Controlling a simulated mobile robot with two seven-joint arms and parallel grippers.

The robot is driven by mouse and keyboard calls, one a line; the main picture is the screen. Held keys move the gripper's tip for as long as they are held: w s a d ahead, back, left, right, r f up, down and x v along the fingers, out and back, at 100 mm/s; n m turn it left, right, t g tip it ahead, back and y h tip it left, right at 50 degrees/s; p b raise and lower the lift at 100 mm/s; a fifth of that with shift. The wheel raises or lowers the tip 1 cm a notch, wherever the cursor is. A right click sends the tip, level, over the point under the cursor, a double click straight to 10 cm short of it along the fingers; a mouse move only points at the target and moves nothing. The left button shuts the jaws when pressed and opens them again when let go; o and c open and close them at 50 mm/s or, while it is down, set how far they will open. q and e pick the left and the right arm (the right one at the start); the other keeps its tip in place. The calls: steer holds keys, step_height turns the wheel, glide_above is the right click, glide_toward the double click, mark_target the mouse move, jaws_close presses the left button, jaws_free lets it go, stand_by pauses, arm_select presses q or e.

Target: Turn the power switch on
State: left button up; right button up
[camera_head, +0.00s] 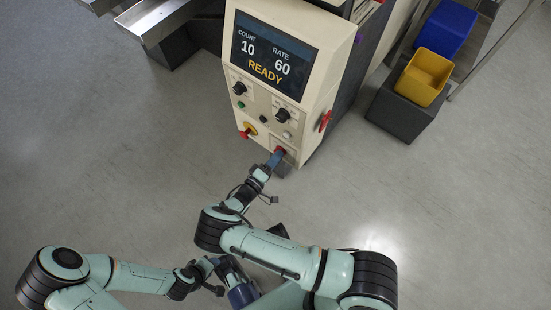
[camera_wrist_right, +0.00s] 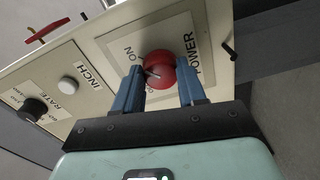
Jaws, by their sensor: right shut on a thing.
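The power switch (camera_wrist_right: 159,70) is a round red knob on a pale plate marked POWER and ON in the right wrist view. In the head view it is a small red spot (camera_head: 279,150) low on the machine's cream front panel. My right gripper (camera_wrist_right: 160,88) has its two blue fingers on either side of the knob and is shut on it; it also shows in the head view (camera_head: 274,159). The knob's pointer is partly hard to read. My left gripper (camera_head: 214,285) is low in the head view, away from the panel, its fingers unclear.
The panel's screen (camera_head: 273,56) reads COUNT 10, RATE 60, READY. Knobs, a green button (camera_head: 241,105), a yellow-and-red switch (camera_head: 249,130) and a red side handle (camera_head: 325,121) sit close by. Yellow (camera_head: 422,77) and blue (camera_head: 445,29) bins stand right. The floor left is clear.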

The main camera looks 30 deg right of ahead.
steer(key=o, duration=1.1)
steer(key=shift+c, duration=0.2)
steer(key=shift+a, duration=0.1)
steer(key=v, duration=1.3)
steer(key=shift+a, duration=0.2)
